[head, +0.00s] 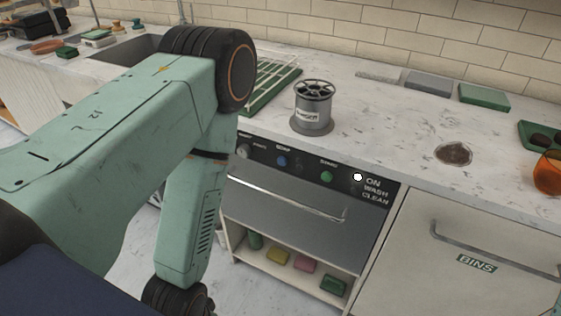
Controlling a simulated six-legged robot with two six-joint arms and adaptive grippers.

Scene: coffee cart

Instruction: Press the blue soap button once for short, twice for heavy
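The blue button (281,160) sits on the dark control panel (262,152) at the front of the built-in washer, just right of my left arm. A small label above the button is too small to read surely. A pale round knob (243,151) is to its left and a green button (327,176) to its right. A white lamp (358,177) glows beside the words ON, WASH, CLEAN. My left arm comes in from the left and bends downward in front of the counter; its gripper is outside the picture.
The washer's bar handle (285,198) lies below the buttons. A green dish rack (270,88) is behind my arm. An orange cup (548,173) stands at the right.

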